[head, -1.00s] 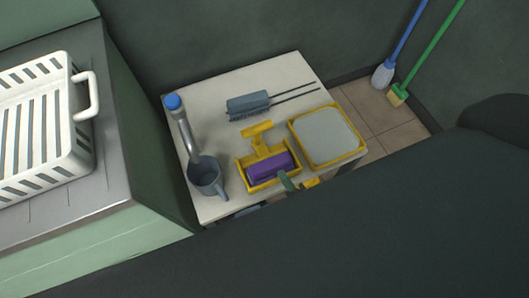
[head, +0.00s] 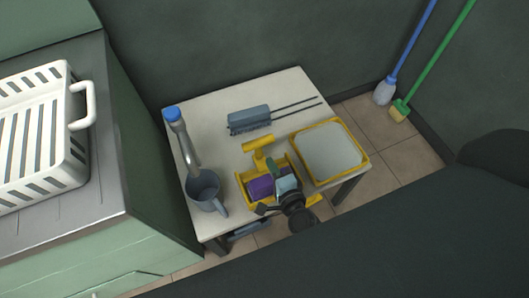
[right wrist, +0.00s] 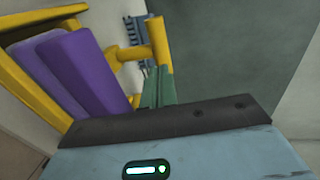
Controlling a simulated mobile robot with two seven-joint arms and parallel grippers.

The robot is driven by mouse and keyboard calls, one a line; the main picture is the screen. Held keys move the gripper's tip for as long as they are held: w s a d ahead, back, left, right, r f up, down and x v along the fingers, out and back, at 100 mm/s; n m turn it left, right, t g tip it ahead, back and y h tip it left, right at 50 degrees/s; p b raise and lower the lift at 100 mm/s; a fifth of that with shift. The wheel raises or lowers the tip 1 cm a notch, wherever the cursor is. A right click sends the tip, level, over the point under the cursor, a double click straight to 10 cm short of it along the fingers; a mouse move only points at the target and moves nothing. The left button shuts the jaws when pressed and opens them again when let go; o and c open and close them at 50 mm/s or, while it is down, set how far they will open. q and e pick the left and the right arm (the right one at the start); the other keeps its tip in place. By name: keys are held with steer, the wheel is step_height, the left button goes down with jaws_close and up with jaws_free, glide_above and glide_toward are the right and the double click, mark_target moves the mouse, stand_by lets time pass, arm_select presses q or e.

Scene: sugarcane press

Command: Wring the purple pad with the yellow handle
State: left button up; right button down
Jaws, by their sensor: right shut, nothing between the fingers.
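The purple pad (head: 260,187) lies in a yellow frame on the small table, partly hidden by my right gripper. The yellow handle (head: 258,146) stands at the back of the frame. My right gripper (head: 270,163) is shut and empty, its green fingertips over the frame, close to the handle. In the right wrist view the purple pad (right wrist: 72,72) is at the left, and the yellow handle (right wrist: 157,45) rises just beyond the shut green fingers (right wrist: 157,88). Whether they touch the handle I cannot tell. My left gripper is not in view.
A yellow-rimmed tray (head: 363,154) is right of the frame, and a grey brush (head: 248,118) lies behind. A white basket (head: 70,140) is on the left counter.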

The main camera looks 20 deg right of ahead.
mark_target(260, 141)
steer(key=w, duration=0.2)
steer(key=w+f, duration=0.1)
steer(key=w, duration=0.1)
steer(key=shift+w+a+b, duration=0.1)
steer(key=shift+w+b, duration=0.2)
steer(key=shift+b, duration=0.05)
steer(key=shift+w, duration=0.25)
steer(key=shift+w+f, duration=0.1)
steer(key=shift+w, duration=0.05)
steer(key=w, duration=0.4)
steer(key=shift+b, duration=0.35)
steer(key=shift+w, duration=0.3)
steer(key=shift+r, duration=0.25)
